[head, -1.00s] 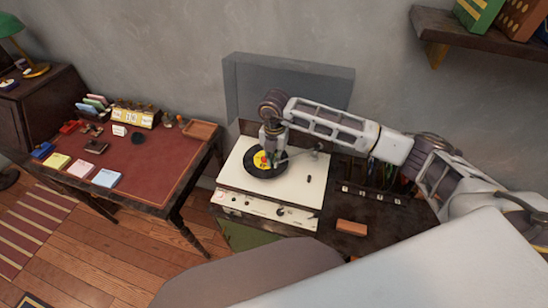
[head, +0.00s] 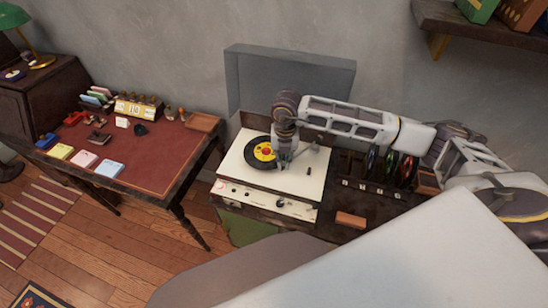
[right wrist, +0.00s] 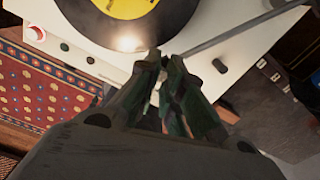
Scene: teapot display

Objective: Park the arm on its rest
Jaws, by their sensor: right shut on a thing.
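The turntable (head: 230,173) has a cream top with a black record (head: 254,160) bearing a yellow label. The thin grey tonearm (right wrist: 235,33) runs to my right gripper (right wrist: 164,58), whose fingers are shut on its front end. In the head view my right gripper (head: 284,160) points down beside the record's right edge. The exact grip on the tonearm is partly hidden by the fingers. A small dark peg (right wrist: 220,66) stands on the deck right of the fingers; I cannot tell whether it is the arm's rest. My left gripper is out of view.
The grey lid (head: 290,85) stands open behind the deck. Several upright records (head: 390,170) stand to the right, near a small brown block (head: 351,220). A red-topped desk (head: 160,165) with small items is at left.

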